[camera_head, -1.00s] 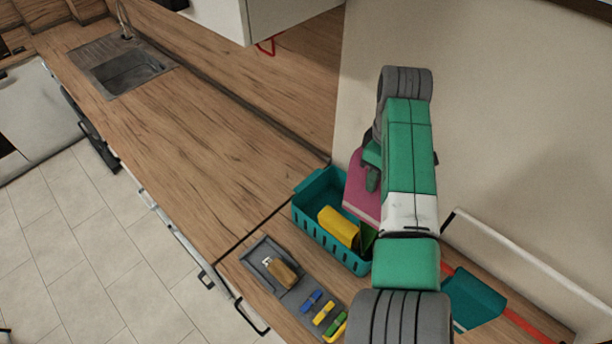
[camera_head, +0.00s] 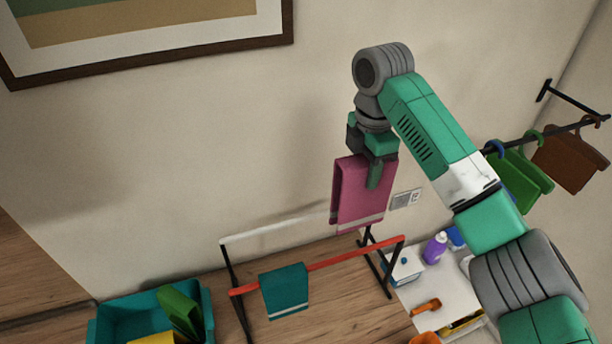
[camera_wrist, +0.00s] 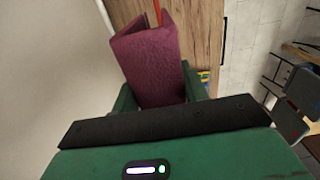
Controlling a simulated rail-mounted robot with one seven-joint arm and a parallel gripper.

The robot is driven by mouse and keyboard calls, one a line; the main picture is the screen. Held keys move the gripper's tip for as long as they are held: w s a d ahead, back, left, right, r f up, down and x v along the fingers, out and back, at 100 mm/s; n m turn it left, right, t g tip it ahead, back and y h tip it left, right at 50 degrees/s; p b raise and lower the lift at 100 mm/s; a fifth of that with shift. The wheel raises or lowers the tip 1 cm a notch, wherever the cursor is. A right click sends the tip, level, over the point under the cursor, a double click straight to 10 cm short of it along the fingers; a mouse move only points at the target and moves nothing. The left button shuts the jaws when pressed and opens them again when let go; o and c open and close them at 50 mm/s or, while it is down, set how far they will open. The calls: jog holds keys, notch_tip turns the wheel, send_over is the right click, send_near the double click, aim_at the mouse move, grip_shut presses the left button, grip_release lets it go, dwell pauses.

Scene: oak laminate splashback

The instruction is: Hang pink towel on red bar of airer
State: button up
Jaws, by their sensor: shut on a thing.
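The pink towel (camera_head: 358,199) hangs folded from my gripper (camera_head: 376,168), which is shut on its upper edge. It is in the air above and behind the right part of the airer's red bar (camera_head: 340,259), apart from it as far as I can tell. A teal towel (camera_head: 285,290) hangs over the red bar towards its left end. The airer also has a white bar (camera_head: 275,228) at the back, partly hidden behind the pink towel. In the wrist view the pink towel (camera_wrist: 152,65) fills the space ahead of the fingers, with a bit of red bar (camera_wrist: 157,12) beyond it.
A teal basket (camera_head: 120,315) with green and yellow cloths stands at the lower left. A white tray (camera_head: 415,295) with bottles and orange items is right of the airer. A wall rail (camera_head: 560,128) with green and brown hanging items is at the right.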

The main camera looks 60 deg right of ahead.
jog(key=s, duration=0.1)
send_over(355, 252)
jog(key=shift+f, duration=7.55)
notch_tip(355, 252, down, 6)
jog(key=b, duration=0.5)
jog(key=shift+b, duration=0.3)
jog(key=shift+f+b, duration=2.2)
jog(key=shift+f, duration=3.05)
jog(key=o, duration=1.4)
notch_tip(355, 252, up, 8)
jog(key=shift+f+b, duration=0.1)
jog(key=shift+b, duration=0.3)
